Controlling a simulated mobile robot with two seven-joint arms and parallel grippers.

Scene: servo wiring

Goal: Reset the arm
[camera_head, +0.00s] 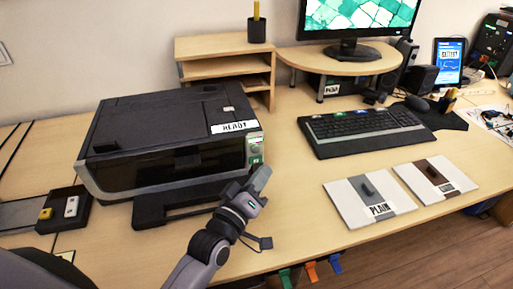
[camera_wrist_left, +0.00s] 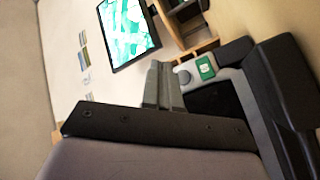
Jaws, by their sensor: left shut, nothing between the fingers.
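My left arm comes in from the bottom left of the head view, and its gripper (camera_head: 260,178) is raised in front of the printer's right front corner. The fingers are together with nothing between them. In the left wrist view the closed gripper fingers (camera_wrist_left: 163,85) point up toward the monitor. The black printer (camera_head: 165,140) carries a READY label and has a small green panel at its right front. I cannot tell whether the gripper touches the printer. My right gripper is not in view.
A keyboard (camera_head: 365,128) lies right of the printer, with a PLAIN board (camera_head: 352,215) and a second board (camera_head: 450,190) in front of it. A monitor (camera_head: 362,18) stands on a riser at the back. A black switch box (camera_head: 50,222) sits left. Desk between printer and boards is clear.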

